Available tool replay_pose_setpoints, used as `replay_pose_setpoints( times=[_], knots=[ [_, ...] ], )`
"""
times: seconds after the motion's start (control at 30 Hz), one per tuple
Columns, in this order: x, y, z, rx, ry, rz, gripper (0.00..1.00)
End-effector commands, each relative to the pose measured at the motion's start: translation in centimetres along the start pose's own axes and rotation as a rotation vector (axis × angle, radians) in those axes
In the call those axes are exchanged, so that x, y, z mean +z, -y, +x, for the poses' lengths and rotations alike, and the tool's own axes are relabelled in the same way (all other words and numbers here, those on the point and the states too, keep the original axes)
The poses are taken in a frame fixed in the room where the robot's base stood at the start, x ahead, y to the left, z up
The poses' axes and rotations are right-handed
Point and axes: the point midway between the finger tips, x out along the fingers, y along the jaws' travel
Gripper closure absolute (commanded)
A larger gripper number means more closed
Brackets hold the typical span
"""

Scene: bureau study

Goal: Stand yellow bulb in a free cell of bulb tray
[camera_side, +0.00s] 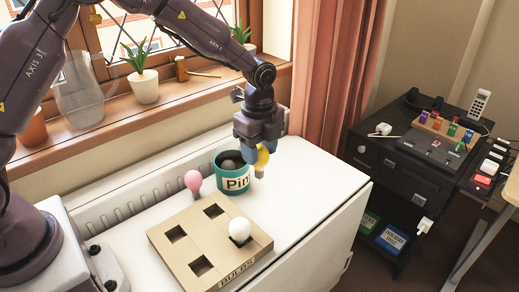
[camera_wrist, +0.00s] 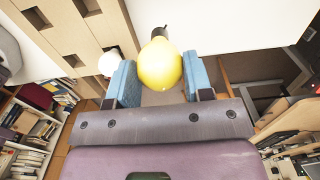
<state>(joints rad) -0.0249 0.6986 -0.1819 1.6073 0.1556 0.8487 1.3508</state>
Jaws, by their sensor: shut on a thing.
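The yellow bulb (camera_side: 262,158) is held in my gripper (camera_side: 260,152), glass end up and its dark base pointing down, above the white surface. In the wrist view, the bulb (camera_wrist: 160,65) sits between the two blue fingers (camera_wrist: 161,82). The wooden bulb tray (camera_side: 188,252), labelled BULBS, lies to the front left of my gripper. A white bulb (camera_side: 239,229) stands in its right cell; the three other visible cells look empty. The tray (camera_wrist: 60,35) and white bulb (camera_wrist: 108,64) also show in the wrist view.
A pink bulb (camera_side: 193,181) is by the tray's back edge. The white surface (camera_side: 310,190) to the right is clear.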

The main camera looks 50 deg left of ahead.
Motion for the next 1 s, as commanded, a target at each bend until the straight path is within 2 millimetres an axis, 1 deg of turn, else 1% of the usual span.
replay_pose_setpoints(
  times=[0.07, 0.1, 0.17, 0.23, 0.4, 0.5, 0.6, 0.67, 0.83, 1.0],
  knots=[
    [0.6, 0.1, -0.9, -0.017, 0.002, -0.011, 0.70],
    [1.0, -0.4, -1.4, -0.018, 0.005, -0.019, 0.70],
    [1.7, -1.6, -1.9, -0.017, 0.008, -0.032, 0.70],
    [2.4, -3.3, -2.1, -0.014, 0.010, -0.054, 0.70],
    [3.5, -7.7, -1.8, -0.006, 0.011, -0.111, 0.70],
    [3.7, -9.7, -1.3, -0.001, 0.009, -0.135, 0.70],
    [3.7, -10.9, -0.7, 0.007, 0.006, -0.152, 0.70],
    [3.6, -11.2, -0.3, 0.008, 0.004, -0.158, 0.70],
    [3.6, -11.0, 0.6, -0.001, 0.001, -0.168, 0.70],
    [3.6, -11.1, 2.2, 0.000, 0.001, -0.167, 0.70]
  ],
)
